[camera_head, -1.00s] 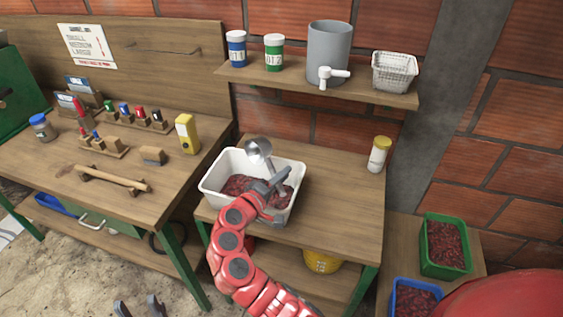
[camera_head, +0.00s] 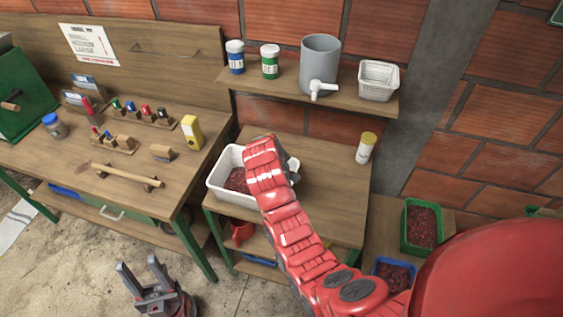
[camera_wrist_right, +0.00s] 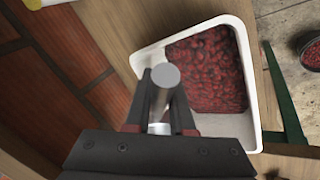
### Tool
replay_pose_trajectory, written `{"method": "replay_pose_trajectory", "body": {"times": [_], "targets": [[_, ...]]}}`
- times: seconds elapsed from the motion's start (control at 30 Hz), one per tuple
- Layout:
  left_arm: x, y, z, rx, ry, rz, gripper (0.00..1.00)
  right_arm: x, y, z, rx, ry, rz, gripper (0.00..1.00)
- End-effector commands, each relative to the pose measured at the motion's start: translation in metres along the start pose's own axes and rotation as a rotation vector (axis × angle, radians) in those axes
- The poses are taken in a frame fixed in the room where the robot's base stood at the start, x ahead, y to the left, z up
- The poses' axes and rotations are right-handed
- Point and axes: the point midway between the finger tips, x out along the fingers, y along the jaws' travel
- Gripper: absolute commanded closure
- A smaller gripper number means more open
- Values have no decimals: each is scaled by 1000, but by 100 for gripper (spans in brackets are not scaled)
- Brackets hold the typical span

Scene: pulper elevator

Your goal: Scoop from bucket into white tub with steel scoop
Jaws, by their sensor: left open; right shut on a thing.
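The white tub (camera_head: 222,187) stands on the small wooden table and holds dark red cherries; the tub (camera_wrist_right: 246,85) also shows in the wrist view. My right arm crosses in front of it in the head view and hides the right gripper and most of the scoop. In the wrist view my right gripper (camera_wrist_right: 165,105) is shut on the steel scoop's round handle (camera_wrist_right: 166,76), beside the tub's wall. The scoop's bowl is hidden. A dark round container with red contents (camera_wrist_right: 312,54), possibly the bucket, is partly visible. My left gripper (camera_head: 140,266) is open and empty, low over the floor.
A shelf (camera_head: 290,93) above holds jars, a grey canister and a white basket. A yellow-lidded jar (camera_head: 366,148) stands at the table's back right. Green (camera_head: 422,226) and blue (camera_head: 395,273) crates sit lower right. The workbench (camera_head: 60,170) is at left.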

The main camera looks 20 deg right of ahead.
Motion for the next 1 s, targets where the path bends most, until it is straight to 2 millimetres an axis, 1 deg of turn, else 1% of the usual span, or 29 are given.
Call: {"method": "replay_pose_trajectory", "body": {"times": [0.03,0.07,0.1,0.2,0.27,0.33,0.4,0.47,0.6,1.0], "targets": [[-1,0,0,0,-1,0,50,0,6,-1,17,-9,-62,100],[-6,0,1,0,-1,0,50,4,5,0,22,-22,-104,100],[-9,0,2,0,-1,0,50,4,6,0,26,-30,-158,100],[-27,1,5,0,-1,0,50,14,1,2,40,-60,-292,100],[-37,2,6,0,-1,0,50,16,1,1,47,-71,-361,100],[-32,2,6,0,-2,0,50,13,1,2,51,-92,-426,100],[-32,2,6,0,-1,0,50,13,1,1,57,-99,-478,100],[-38,2,6,0,-1,0,50,17,-2,2,58,-108,-513,100],[-43,2,7,0,-1,0,50,17,-1,2,64,-117,-561,100],[-43,2,7,0,-1,0,50,16,-2,2,66,-123,-585,100]]}}
